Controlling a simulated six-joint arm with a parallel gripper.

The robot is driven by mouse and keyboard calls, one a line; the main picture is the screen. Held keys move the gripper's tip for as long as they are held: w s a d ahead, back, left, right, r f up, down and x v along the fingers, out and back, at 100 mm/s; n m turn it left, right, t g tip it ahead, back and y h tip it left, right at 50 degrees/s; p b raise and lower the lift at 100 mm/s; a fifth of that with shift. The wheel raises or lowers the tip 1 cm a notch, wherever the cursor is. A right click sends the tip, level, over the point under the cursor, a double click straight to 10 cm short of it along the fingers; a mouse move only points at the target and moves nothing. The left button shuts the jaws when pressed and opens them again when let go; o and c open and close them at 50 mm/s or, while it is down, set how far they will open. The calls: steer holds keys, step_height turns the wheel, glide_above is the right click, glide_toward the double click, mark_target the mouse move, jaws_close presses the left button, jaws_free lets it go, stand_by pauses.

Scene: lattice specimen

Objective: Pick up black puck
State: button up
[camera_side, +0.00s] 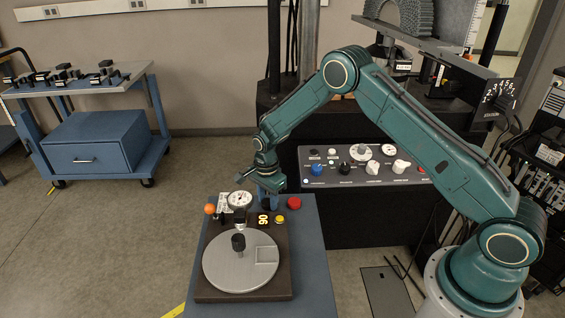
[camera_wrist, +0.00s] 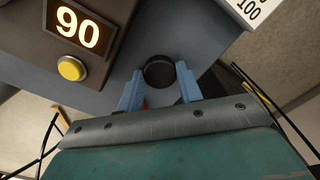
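The black puck (camera_wrist: 159,72) is a short dark cylinder on the blue bench top. In the wrist view it shows between the two blue fingertips of my gripper (camera_wrist: 160,80), with a small gap on each side. The fingers are apart and do not visibly touch it. In the side view my gripper (camera_side: 268,190) points down over the back of the bench, just above the puck (camera_side: 266,204), which is partly hidden there. The height between fingertips and puck is hard to tell.
A dark base unit carries a grey disc (camera_side: 228,264), a black knob (camera_side: 239,243), a dial gauge (camera_side: 240,200) and a "90" display (camera_wrist: 78,27) with a yellow button (camera_wrist: 72,68). A red button (camera_side: 294,203) and an orange ball (camera_side: 210,209) are nearby. A control panel (camera_side: 330,178) stands behind.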

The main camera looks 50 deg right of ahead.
mark_target(268, 202)
steer(key=c, duration=0.3)
steer(key=shift+r, duration=0.1)
step_height(268, 202, up, 20)
stand_by(0.7)
stand_by(0.6)
